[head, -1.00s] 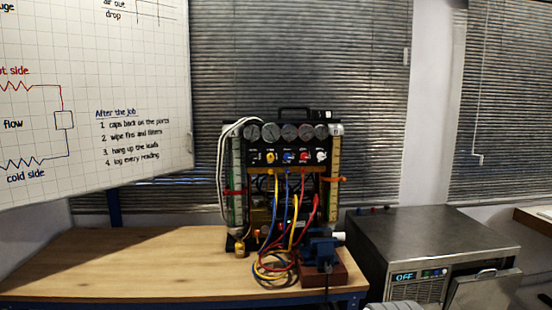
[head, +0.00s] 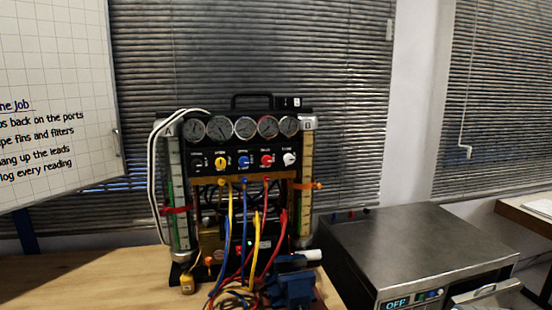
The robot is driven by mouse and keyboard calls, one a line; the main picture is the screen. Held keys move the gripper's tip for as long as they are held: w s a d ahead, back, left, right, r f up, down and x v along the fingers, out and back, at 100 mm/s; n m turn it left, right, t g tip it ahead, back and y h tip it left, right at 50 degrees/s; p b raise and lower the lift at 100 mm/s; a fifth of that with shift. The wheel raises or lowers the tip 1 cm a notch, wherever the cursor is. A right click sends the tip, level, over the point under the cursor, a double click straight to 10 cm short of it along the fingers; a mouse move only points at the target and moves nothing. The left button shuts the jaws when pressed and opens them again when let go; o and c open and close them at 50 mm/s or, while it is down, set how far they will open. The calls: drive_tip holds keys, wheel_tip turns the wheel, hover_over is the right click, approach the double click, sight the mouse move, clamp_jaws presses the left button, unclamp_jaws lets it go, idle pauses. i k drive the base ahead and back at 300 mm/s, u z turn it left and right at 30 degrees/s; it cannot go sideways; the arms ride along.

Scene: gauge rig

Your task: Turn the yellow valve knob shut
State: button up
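The yellow valve knob (head: 221,162) is on the black front panel of the gauge rig (head: 203,160), below the row of round gauges. A black knob stands to its left, and blue (head: 244,161), red (head: 266,160) and white (head: 289,159) knobs stand to its right. The knob is too small to tell how far it is turned. The rig stands upright on the wooden bench. My gripper is not in view, and nothing touches the yellow knob.
Yellow, blue and red hoses hang from the rig and coil on the bench (head: 85,275). A blue vise (head: 291,288) stands in front at the right. A metal box machine (head: 415,245) is at the right, a whiteboard (head: 60,150) at the left. The bench's left part is clear.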

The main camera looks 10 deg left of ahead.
sight(220, 163)
drive_tip(key=u, duration=0.25)
drive_tip(key=i, duration=0.9)
drive_tip(key=u, duration=0.7)
